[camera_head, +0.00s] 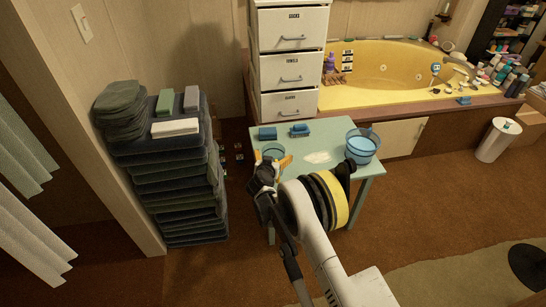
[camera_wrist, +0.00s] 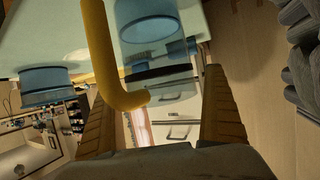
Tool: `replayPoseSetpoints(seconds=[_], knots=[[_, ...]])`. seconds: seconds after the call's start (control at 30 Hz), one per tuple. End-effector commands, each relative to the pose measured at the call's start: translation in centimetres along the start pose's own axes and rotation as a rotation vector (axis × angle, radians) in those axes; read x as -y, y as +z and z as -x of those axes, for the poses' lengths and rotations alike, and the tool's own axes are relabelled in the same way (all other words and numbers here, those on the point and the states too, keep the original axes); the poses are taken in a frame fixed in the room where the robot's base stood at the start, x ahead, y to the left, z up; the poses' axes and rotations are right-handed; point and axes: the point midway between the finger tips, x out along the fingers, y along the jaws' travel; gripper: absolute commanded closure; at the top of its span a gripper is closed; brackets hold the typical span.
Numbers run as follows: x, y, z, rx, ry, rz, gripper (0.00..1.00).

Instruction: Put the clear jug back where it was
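The clear jug (camera_head: 273,150) is at the left side of the small pale green table (camera_head: 335,134), partly hidden by my gripper (camera_head: 273,165). In the wrist view, which looks upside down, the jug shows a bluish round part (camera_wrist: 146,24) and a thick yellow-orange handle (camera_wrist: 104,50). My gripper (camera_wrist: 157,90) is open there, its two ridged fingers wide apart. The handle's bent end lies between the fingers, nearer the left one. I see no grip on it. Whether the jug rests on the table is hidden.
A blue bucket (camera_head: 362,146) stands at the table's right end. Two small blue things (camera_head: 267,134) (camera_head: 300,130) lie along its back. A white drawer unit (camera_head: 290,65) stands behind, and a tall towel stack (camera_head: 170,170) at left. The yellow tub (camera_head: 390,65) is beyond.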

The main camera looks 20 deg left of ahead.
Motion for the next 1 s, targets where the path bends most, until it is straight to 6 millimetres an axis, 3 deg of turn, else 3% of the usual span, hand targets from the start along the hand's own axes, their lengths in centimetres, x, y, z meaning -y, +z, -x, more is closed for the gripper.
replayPoseSetpoints(seconds=[0.17, 0.6, 0.8, 1.0], knots=[[0.1, -0.1, 1.4, 0.0, -0.001, 0.0, 0.0], [0.1, -0.2, 10.4, 0.0, -0.002, 0.001, 0.0], [0.0, -0.1, 12.0, 0.0, 0.0, 0.0, 0.0], [0.0, 0.0, 12.0, 0.0, 0.0, 0.0, 0.0]])
